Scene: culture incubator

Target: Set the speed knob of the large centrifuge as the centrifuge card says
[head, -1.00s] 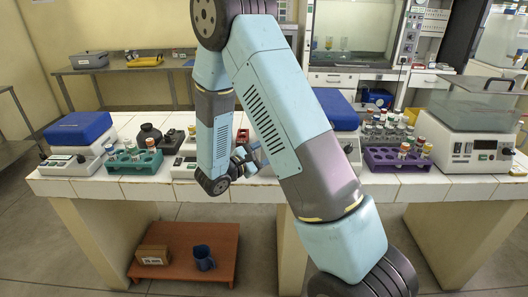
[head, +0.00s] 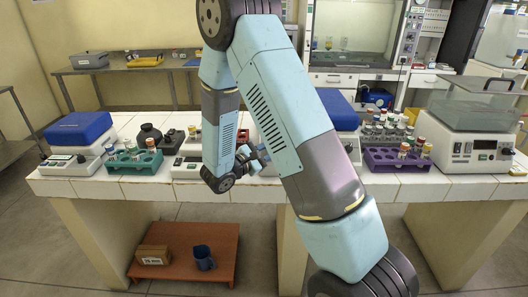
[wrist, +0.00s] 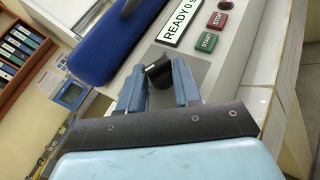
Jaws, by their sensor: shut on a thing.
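The large centrifuge stands behind my arm in the head view, with its blue lid (head: 337,109) partly hidden. In the wrist view its blue lid (wrist: 112,48) lies at the upper left. Its sloping grey panel carries a READY display (wrist: 184,23), a red STOP button (wrist: 217,20), a green START button (wrist: 206,41) and the black speed knob (wrist: 159,73). My gripper (wrist: 159,80) is shut on the knob, one blue finger on each side. It shows small in the head view (head: 258,152). The knob's setting is unclear. I cannot make out the centrifuge card.
On the white tiled bench stand a smaller blue-lidded device (head: 78,130), a green tube rack (head: 133,160), a purple tube rack (head: 396,160) and a water bath (head: 470,140). The bench's front edge is close to my wrist. A low red table (head: 205,240) stands underneath.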

